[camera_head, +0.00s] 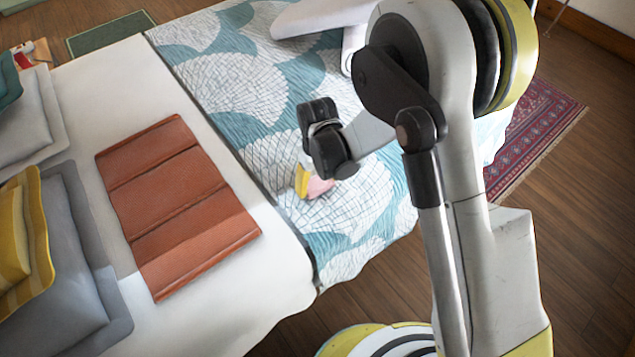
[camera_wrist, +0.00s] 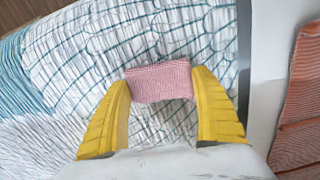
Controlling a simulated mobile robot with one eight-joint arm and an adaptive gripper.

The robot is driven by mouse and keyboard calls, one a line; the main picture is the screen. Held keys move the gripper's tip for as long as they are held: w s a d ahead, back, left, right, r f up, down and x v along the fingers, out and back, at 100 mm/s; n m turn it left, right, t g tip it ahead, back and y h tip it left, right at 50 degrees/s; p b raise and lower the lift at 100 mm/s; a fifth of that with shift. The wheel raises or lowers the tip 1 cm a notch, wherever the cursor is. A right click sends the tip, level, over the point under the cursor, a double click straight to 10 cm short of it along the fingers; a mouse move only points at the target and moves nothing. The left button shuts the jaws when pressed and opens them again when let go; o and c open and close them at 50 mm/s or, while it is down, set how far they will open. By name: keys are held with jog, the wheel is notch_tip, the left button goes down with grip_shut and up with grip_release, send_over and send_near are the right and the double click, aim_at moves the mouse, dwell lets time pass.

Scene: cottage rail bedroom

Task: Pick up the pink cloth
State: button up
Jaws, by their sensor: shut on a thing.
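The pink cloth (camera_wrist: 160,82) is a small knitted piece between the two yellow fingers of my gripper (camera_wrist: 163,95) in the wrist view. Both fingers touch its sides, and the gripper is shut on it. In the head view, the cloth (camera_head: 319,186) shows as a small pink patch beside a yellow fingertip of my gripper (camera_head: 306,183). My arm hides part of it there. Both are over the teal and white patterned bed cover (camera_head: 240,85). I cannot tell whether the cloth touches the cover.
A folded rust-coloured blanket (camera_head: 180,205) lies on the white bedding to the left. Grey pillows (camera_head: 75,270) and yellow pillows (camera_head: 22,235) lie at the far left. A patterned red rug (camera_head: 530,135) lies on the wooden floor at right.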

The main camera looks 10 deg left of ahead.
aim_at(317, 181)
notch_tip(317, 181, up, 4)
jog(key=shift+r+p, duration=0.15)
jog(key=shift+p, duration=1)
jog(key=w+d+r+p, duration=0.3)
jog(key=d+r, duration=0.3)
jog(key=d, duration=0.5)
jog(key=shift+d+r+p, duration=0.15)
jog(key=shift+r+p, duration=0.05)
jog(key=shift+p, duration=0.35)
jog(key=shift+o, duration=1.3)
jog(key=shift+c, duration=1.2)
